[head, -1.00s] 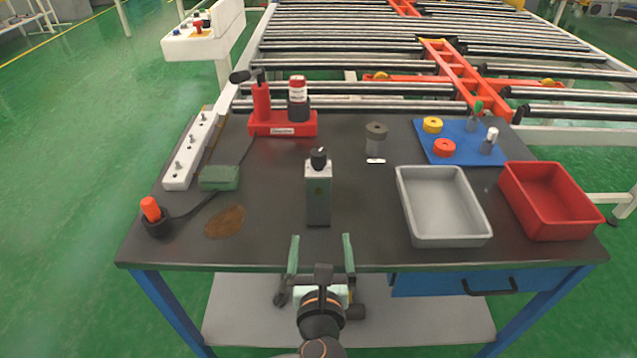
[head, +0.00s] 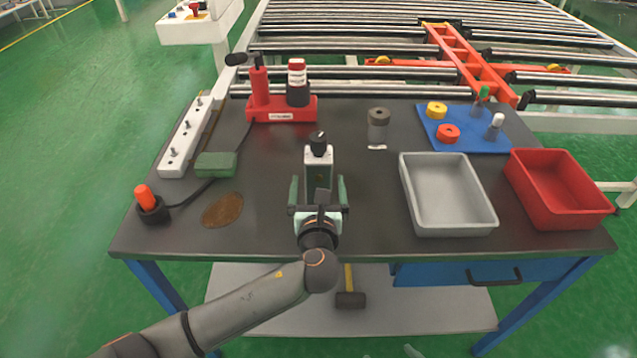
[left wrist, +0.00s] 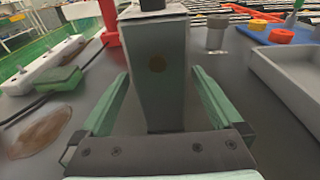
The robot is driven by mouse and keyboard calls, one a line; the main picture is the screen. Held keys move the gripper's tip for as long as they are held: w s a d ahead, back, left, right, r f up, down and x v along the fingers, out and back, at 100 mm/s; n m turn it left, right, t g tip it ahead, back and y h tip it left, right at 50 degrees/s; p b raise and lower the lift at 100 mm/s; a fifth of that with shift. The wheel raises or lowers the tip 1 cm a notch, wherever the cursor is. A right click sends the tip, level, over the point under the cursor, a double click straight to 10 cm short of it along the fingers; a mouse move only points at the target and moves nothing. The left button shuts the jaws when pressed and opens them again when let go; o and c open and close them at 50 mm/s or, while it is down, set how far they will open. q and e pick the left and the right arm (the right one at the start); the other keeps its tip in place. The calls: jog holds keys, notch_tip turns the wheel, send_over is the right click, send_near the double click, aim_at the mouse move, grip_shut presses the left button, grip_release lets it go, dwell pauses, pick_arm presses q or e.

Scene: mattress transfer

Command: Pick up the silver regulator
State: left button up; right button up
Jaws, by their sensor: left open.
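The silver regulator (head: 319,158) is an upright grey box with a black knob on top, standing on the dark table. In the left wrist view the regulator (left wrist: 156,75) fills the middle, its top cut off by the frame. My left gripper (head: 318,186) is open, with one green finger on each side of the regulator's lower part. In the left wrist view, the left gripper (left wrist: 157,95) shows gaps between its fingers and the box. The gripper's body hides the regulator's base in the head view. My right gripper is not in view.
A grey tray (head: 447,229) and a red bin (head: 565,219) stand at the right. A blue mat (head: 462,142) holds small parts.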

pick_arm(q)
jog(key=shift+w, duration=0.7)
jog(key=shift+c, duration=0.4)
jog(key=shift+f, duration=0.1)
grip_shut()
jog(key=shift+r, duration=0.2)
